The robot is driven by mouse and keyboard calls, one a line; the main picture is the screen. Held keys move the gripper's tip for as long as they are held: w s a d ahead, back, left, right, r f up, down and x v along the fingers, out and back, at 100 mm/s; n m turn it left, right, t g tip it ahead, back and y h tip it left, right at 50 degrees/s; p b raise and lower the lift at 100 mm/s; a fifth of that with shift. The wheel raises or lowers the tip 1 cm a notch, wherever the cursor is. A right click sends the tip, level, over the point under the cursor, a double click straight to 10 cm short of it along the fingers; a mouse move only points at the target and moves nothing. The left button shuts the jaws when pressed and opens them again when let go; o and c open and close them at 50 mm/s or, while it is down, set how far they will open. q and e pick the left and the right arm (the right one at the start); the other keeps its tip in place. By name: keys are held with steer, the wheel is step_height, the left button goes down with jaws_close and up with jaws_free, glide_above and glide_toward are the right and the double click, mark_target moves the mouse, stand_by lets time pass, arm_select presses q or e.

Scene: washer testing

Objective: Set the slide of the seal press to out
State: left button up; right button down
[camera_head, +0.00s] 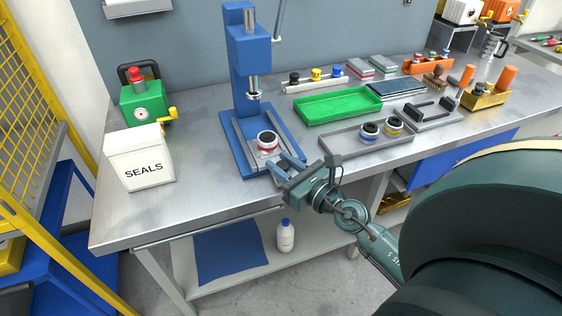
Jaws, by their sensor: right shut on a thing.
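The blue seal press (248,52) stands upright near the back of the steel bench. My left gripper is not in view.
A white SEALS box (140,159) and a green device (144,102) stand left of the press. To the right are a grey tray (340,146) with two round parts and a green tray (338,105). Bare bench lies between the box and the press.

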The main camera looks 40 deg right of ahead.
steer(key=shift+s+a+f, duration=0.1)
steer(key=shift+f, duration=0.05)
steer(key=c, duration=1.5)
jaws_free()
steer(key=shift+c, duration=0.2)
steer(key=o, duration=0.3)
steer(key=shift+s, duration=0.15)
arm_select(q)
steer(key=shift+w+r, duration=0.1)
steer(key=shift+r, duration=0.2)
arm_select(e)
steer(key=shift+o, duration=0.5)
arm_select(q)
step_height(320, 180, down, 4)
steer(key=b, duration=0.4)
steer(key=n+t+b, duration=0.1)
steer(key=b, duration=0.4)
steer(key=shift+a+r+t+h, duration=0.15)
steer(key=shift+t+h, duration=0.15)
arm_select(e)
steer(key=s+d, duration=0.2)
steer(key=s, duration=1.1)
